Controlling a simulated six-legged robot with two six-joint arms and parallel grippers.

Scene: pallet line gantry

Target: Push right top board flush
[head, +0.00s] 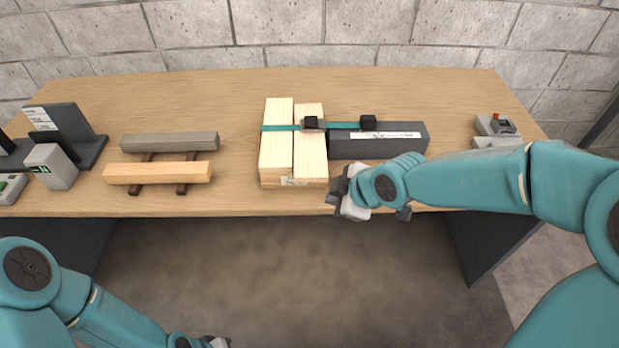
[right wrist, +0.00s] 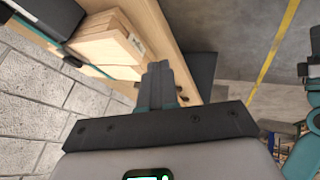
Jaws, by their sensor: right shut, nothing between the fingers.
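Two pale boards lie side by side on top of a stack at the table's middle: the left top board (head: 276,150) and the right top board (head: 311,155). The right board's far end sits a little nearer to me than the left board's. The stack's wood (right wrist: 105,45) also shows at the upper left in the right wrist view. My right gripper (head: 335,193) is shut and empty, just right of the stack's near end, by the table's front edge. Its closed fingers (right wrist: 167,85) look close to the stack; contact cannot be told. My left gripper (head: 217,343) is cut off at the bottom edge.
A teal bar clamp (head: 343,125) crosses the boards. A dark block (head: 375,146) stands to their right. Two spare beams (head: 170,142) rest on the left, beside grey devices (head: 52,165). A small device (head: 496,126) is at the right. The table's back (head: 200,92) is clear.

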